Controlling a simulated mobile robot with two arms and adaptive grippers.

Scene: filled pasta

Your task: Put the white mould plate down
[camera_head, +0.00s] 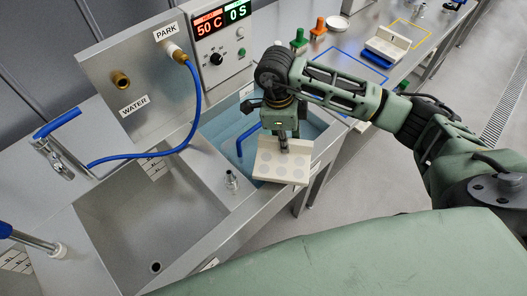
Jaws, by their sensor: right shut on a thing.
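The white mould plate (268,168) hangs from my right gripper (284,142) in the head view. It has rows of round greyish spots on its face and appears tilted. My right gripper points down and is shut on the plate's upper edge. The plate is over the front edge of the blue water bath (219,122), to the right of the sink; I cannot tell its exact height. My left gripper is not in view.
A steel sink (120,215) lies to the left, with a small metal fitting (232,181) on its right ledge. A blue hose (130,157) runs to the PARK port.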

